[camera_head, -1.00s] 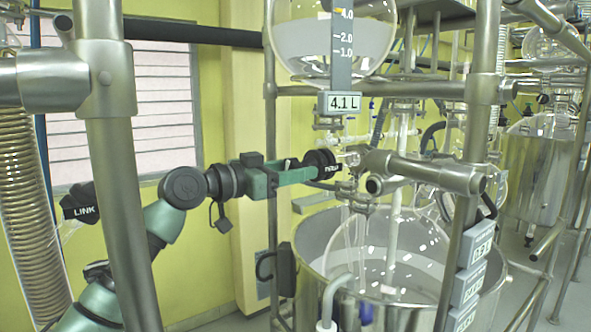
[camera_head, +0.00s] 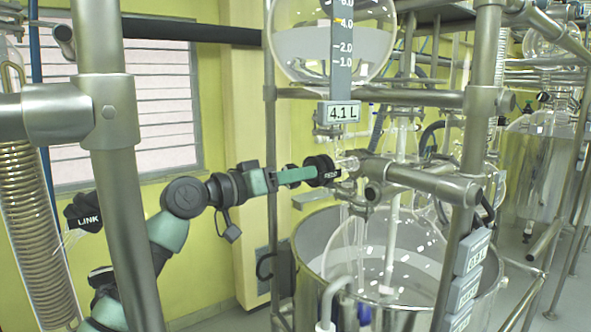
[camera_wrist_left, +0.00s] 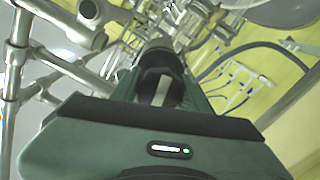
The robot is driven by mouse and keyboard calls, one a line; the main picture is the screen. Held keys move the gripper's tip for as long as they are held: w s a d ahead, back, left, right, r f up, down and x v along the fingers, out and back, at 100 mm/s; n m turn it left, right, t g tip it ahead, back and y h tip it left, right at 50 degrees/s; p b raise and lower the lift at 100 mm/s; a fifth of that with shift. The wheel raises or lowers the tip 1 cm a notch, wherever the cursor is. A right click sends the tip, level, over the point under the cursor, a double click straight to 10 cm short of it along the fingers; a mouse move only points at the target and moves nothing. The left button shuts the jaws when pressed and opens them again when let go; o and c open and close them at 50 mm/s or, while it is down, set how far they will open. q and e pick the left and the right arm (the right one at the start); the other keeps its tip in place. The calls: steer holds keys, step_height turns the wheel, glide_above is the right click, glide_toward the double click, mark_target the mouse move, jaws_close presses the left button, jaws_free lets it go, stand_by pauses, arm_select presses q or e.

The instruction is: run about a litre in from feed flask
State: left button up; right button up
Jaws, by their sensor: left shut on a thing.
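The feed flask (camera_head: 325,50) is a round glass vessel at the top middle of the head view, part filled with clear liquid. Its scale (camera_head: 343,60) carries a display (camera_head: 339,112) reading 4.1 L. Below it is glass valve work (camera_head: 347,160) with a black round knob (camera_head: 322,170). My left gripper (camera_head: 308,173) reaches in from the left with green fingers shut on this knob. In the left wrist view the knob (camera_wrist_left: 160,70), with a pale strip, sits between the fingers. The glass reactor (camera_head: 390,255) stands below in a metal jacket. My right gripper is not in view.
Steel frame posts (camera_head: 115,180) and crossbars (camera_head: 425,175) surround the valve closely. Several small displays (camera_head: 473,250) hang on the right post. A coiled glass condenser (camera_head: 30,225) is at far left. Another reactor (camera_head: 540,160) stands at the back right.

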arm_select(q)
steer(key=n+p, duration=0.2)
steer(key=n, duration=0.3)
steer(key=shift+r+p, duration=0.15)
steer(key=shift+p, duration=0.25)
steer(key=shift+n, duration=0.3)
steer(key=o, duration=1.4)
steer(key=shift+a, duration=0.1)
steer(key=shift+s+a+f, duration=0.1)
steer(key=shift+a+f, duration=0.05)
steer(key=shift+f, duration=0.05)
steer(key=b+v, duration=0.3)
steer(key=v, duration=0.4)
steer(key=shift+b, duration=0.4)
steer(key=shift+s+a+r, duration=0.1)
